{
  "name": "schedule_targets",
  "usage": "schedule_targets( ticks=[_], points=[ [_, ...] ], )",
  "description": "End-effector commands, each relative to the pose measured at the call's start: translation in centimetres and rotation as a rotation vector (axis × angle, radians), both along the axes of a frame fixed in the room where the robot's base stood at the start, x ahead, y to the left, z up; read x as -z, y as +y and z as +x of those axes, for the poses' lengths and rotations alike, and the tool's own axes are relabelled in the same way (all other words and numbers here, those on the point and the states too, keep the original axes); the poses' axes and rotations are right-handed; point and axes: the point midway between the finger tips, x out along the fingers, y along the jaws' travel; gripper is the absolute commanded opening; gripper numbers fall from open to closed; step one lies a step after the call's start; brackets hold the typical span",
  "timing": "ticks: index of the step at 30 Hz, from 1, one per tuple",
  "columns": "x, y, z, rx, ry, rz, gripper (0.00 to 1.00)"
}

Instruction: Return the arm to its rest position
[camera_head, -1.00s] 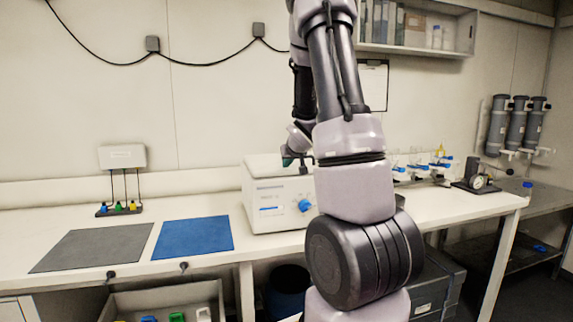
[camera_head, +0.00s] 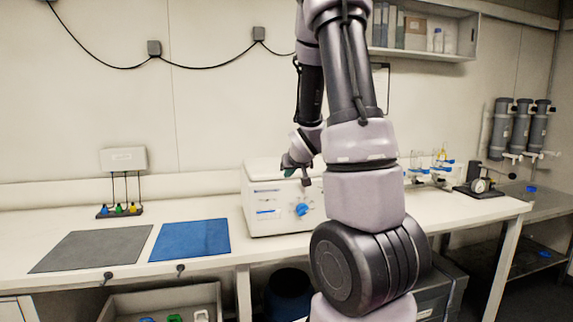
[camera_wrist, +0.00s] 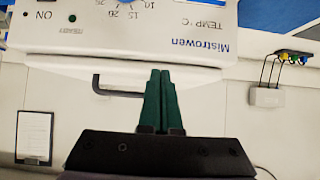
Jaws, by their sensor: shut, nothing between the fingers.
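My arm rises in front of the bench in the head view and bends down at the far side. My gripper (camera_head: 289,173) is near the top of the white incubator (camera_head: 262,208), partly hidden by my arm. In the wrist view my gripper (camera_wrist: 160,78) shows two green fingers pressed together with nothing between them. The incubator's front panel (camera_wrist: 130,42), marked "Mistrowen", lies beyond the fingertips, upside down in that view. Its dark handle (camera_wrist: 98,85) is just beside the fingers; I cannot tell whether they touch.
A grey mat (camera_head: 90,250) and a blue mat (camera_head: 190,240) lie bare on the bench to the left. A small rack with coloured pieces (camera_head: 119,210) stands behind them. Glassware (camera_head: 432,172) and a dark gauge device (camera_head: 479,180) stand on the right. A shelf (camera_head: 425,52) hangs above.

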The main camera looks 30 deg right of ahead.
Motion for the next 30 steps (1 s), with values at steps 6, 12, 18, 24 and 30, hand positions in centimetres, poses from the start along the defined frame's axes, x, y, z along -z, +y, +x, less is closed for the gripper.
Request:
schedule_targets(
  ticks=[6,12,18,24,30],
  points=[
    [1.4,0.3,-1.7,-0.001,0.001,-0.001,0.00],
    [1.4,0.4,-1.9,0.001,0.000,0.002,0.00],
    [-1.9,1.5,-3.3,0.042,0.014,0.050,0.00],
    [-7.5,4.8,-8.0,0.089,0.075,0.163,0.00],
    [-12.2,9.5,-14.7,0.080,0.156,0.284,0.00]
  ],
)
